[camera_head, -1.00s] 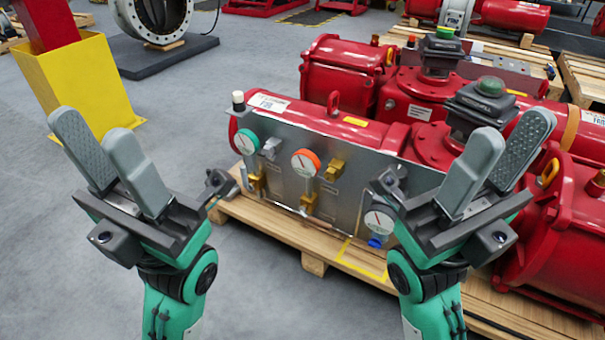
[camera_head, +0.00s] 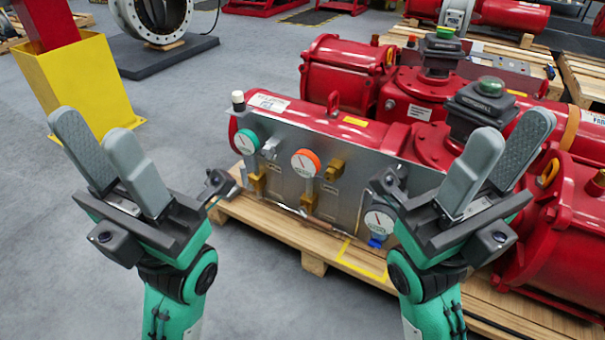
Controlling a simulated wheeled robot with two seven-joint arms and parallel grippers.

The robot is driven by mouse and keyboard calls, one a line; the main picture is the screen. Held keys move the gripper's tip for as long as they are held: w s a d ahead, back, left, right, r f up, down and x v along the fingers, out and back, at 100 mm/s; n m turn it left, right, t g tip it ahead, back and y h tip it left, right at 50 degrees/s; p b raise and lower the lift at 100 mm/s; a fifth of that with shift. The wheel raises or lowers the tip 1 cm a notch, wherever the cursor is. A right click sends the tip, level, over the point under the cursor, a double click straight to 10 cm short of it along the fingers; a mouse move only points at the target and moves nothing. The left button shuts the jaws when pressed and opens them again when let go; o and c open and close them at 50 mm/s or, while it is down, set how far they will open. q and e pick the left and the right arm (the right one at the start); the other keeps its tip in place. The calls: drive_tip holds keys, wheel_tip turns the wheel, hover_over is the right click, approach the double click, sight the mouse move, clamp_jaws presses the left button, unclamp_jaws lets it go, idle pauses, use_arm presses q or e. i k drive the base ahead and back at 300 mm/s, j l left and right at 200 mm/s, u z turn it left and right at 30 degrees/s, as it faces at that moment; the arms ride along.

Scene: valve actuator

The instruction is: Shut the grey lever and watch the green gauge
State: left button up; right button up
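The green-rimmed gauge (camera_head: 246,142) sits at the left end of the grey metal panel (camera_head: 285,195) on the red valve actuator. A small grey block-like fitting, which looks like the grey lever (camera_head: 270,147), is just right of this gauge; its exact position is too small to tell. My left gripper (camera_head: 95,132) is open and empty, to the left of the panel and apart from it. My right gripper (camera_head: 511,135) is open and empty, in front of the right part of the actuator, hiding part of it and the panel's right end.
An orange-rimmed gauge (camera_head: 305,163) with a brass fitting (camera_head: 335,169) beside it and a white-faced gauge (camera_head: 379,222) are on the same panel. The actuator rests on a wooden pallet (camera_head: 270,225). A yellow post base (camera_head: 80,85) stands behind my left gripper. Grey floor is clear at left.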

sight(245, 180)
drive_tip(key=i+j+z, duration=0.15)
drive_tip(key=j+z, duration=0.15)
drive_tip(key=z, duration=0.15)
drive_tip(key=j+z, duration=0.4)
drive_tip(key=i+l, duration=0.05)
